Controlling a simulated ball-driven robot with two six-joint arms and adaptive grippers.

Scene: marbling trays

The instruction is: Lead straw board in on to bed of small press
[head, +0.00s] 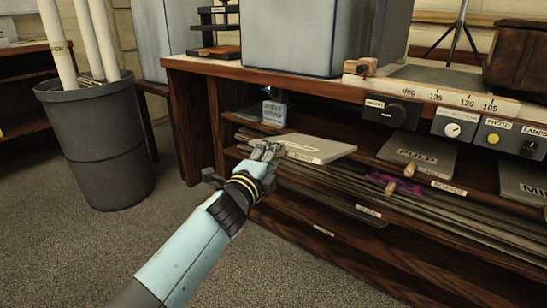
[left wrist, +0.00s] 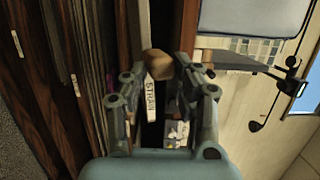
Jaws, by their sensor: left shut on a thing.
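The straw board (head: 318,149) is a flat, pale grey board jutting out of a shelf of the wooden bench. My left gripper (head: 265,152) is at its left end in the head view and hides that end. In the left wrist view my left gripper (left wrist: 165,85) is shut around a wooden knob (left wrist: 157,65) beside the board's label (left wrist: 151,98), which seems to read STRAW. A black stepped stand with an orange-brown base (head: 215,51) is on the bench top; I cannot tell if it is the small press. My right gripper is not in view.
A pulp board (head: 420,153) lies on the shelf to the right, and a small grey block (head: 274,112) stands further in on the left. Stacked sheets (head: 400,205) fill the shelf below. A grey bin (head: 102,140) with rolls stands left. The floor between is clear.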

